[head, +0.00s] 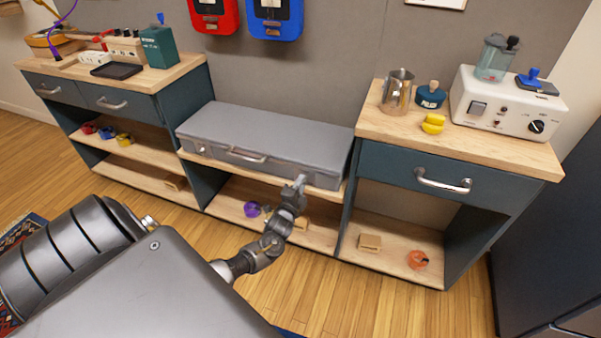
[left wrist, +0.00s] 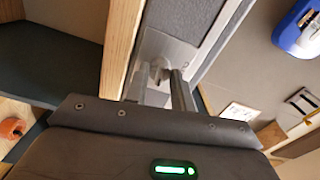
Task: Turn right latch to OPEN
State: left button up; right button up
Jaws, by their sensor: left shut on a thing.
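A closed grey case (head: 265,137) lies flat on the middle section of the shelf unit. Its front has a handle (head: 247,156) in the middle and a left latch (head: 201,149). My left gripper (head: 299,184) is at the right part of the case's front, where it hides the right latch in the head view. In the left wrist view the right latch (left wrist: 160,70) shows as a small pale knob on a metal plate. The two fingers of my left gripper (left wrist: 158,88) are shut on it. The latch's marking is not readable. My right gripper is not in view.
A wooden counter (head: 460,148) with a white device (head: 505,108), metal pitcher (head: 397,92) and yellow object (head: 433,123) stands right of the case. Below the case, a purple object (head: 252,209) lies on the lower shelf. The floor in front is clear.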

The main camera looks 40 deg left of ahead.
pick_arm(q)
jog(key=shift+m+p, duration=0.4)
jog(key=shift+m, duration=0.6)
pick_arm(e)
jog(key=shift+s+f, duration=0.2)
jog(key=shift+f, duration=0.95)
pick_arm(q)
jog(key=o, duration=1)
jog(key=p+v, duration=0.1)
jog(key=v, duration=0.9)
jog(key=shift+s+d+p, duration=0.25)
jog(key=shift+s+p, duration=0.1)
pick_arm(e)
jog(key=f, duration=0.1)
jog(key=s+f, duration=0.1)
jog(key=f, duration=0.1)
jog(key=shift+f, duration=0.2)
